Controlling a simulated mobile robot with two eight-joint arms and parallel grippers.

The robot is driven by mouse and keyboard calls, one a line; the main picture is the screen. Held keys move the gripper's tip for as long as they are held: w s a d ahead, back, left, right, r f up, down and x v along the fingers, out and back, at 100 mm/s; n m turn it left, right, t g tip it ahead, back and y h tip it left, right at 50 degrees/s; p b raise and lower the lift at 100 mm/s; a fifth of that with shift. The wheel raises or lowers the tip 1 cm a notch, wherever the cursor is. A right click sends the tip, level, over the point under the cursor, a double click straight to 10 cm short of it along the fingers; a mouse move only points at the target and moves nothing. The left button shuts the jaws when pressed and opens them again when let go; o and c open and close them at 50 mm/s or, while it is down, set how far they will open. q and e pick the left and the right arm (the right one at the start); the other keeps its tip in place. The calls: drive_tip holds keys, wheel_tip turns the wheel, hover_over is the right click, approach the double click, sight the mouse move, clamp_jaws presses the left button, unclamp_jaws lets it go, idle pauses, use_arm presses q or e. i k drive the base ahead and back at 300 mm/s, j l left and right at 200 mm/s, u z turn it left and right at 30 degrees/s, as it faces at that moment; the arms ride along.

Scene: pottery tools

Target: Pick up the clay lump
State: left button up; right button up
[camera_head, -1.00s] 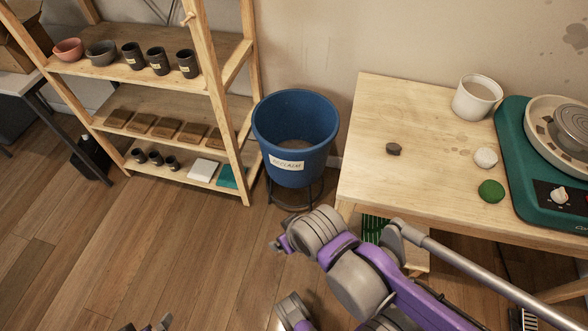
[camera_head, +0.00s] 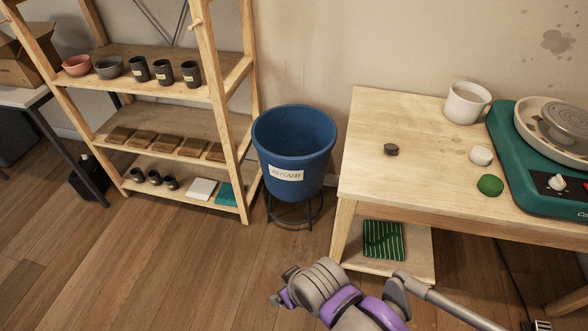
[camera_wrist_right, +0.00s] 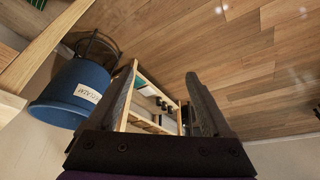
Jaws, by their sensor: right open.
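A small dark brown lump (camera_head: 391,149), which looks like the clay lump, lies on the left part of the wooden table (camera_head: 400,190). A whitish lump (camera_head: 481,155) and a green round piece (camera_head: 490,185) lie farther right, near the wheel. My right arm comes in at the bottom of the head view, below and left of the table and well apart from the lump. In the right wrist view my right gripper (camera_wrist_right: 162,75) is open with nothing between its fingers. No lump shows in that view. My left gripper is out of view.
A blue bucket (camera_head: 294,150) on a stand is left of the table; it also shows in the wrist view (camera_wrist_right: 72,95). A wooden shelf (camera_head: 165,95) with pots stands farther left. A white cup (camera_head: 466,103) and teal pottery wheel (camera_head: 510,160) are on the table. Table around the dark lump is clear.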

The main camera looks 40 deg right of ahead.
sight(392, 149)
drive_tip(key=z, duration=2.1)
drive_tip(key=i+j+u, duration=0.15)
drive_tip(key=i+u, duration=0.15)
drive_tip(key=i, duration=0.6)
